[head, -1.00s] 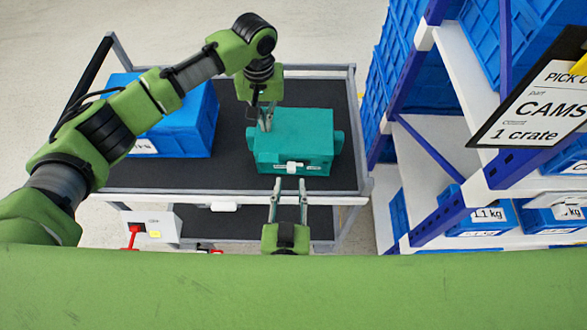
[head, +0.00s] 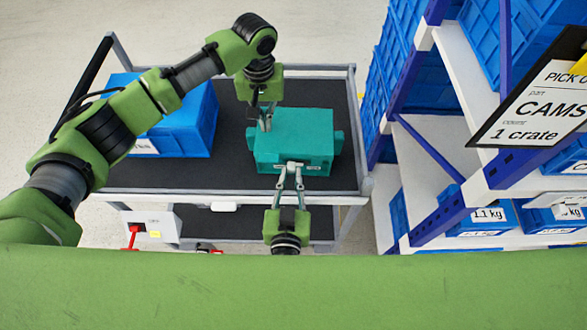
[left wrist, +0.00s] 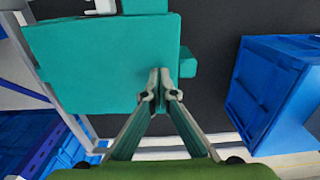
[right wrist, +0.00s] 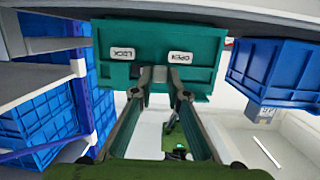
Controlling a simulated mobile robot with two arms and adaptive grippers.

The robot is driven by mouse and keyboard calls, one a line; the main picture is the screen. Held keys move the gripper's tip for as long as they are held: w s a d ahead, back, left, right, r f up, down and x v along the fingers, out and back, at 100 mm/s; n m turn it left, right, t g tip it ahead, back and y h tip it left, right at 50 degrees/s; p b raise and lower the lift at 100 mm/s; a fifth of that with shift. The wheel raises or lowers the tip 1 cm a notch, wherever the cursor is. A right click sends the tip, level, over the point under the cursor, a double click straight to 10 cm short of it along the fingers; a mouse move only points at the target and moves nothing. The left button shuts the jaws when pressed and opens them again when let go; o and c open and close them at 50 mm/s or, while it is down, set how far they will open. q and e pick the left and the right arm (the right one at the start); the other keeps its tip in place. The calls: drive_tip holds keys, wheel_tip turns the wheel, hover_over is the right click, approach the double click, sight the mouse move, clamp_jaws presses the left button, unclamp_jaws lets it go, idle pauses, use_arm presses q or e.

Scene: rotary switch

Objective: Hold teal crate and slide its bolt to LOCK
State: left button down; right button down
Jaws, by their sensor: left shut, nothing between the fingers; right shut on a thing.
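The teal crate (head: 312,135) sits on the cart's dark top; it also shows in the left wrist view (left wrist: 100,62) and the right wrist view (right wrist: 155,30). My left gripper (head: 265,122) is shut and empty at the crate's left part in the head view; its closed tips (left wrist: 160,92) overlap the crate's edge, and contact is unclear. My right gripper (head: 291,170) is shut on the white bolt at the crate's near face, and its fingers mostly hide the bolt. In the right wrist view a LOCK label (right wrist: 123,53) is left and an OPEN label (right wrist: 180,57) right, just above the fingertips.
A blue crate (head: 190,125) stands on the cart (head: 235,170) to the left, with bare dark top between it and the teal crate. A shelf rack (head: 440,130) with blue crates stands close on the right. A box with a red lever (head: 134,236) is at the cart's front.

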use_arm(q)
drive_tip(key=shift+s+f, duration=0.2)
drive_tip(key=shift+f, duration=0.1)
use_arm(e)
drive_tip(key=shift+d, duration=0.45)
drive_tip(key=shift+s+d+f, duration=0.1)
drive_tip(key=shift+d, duration=0.7)
drive_tip(key=c, duration=2)
unclamp_jaws()
drive_tip(key=s, duration=0.2)
drive_tip(key=s+r, duration=0.1)
drive_tip(key=s, duration=0.2)
drive_tip(key=shift+r, duration=0.1)
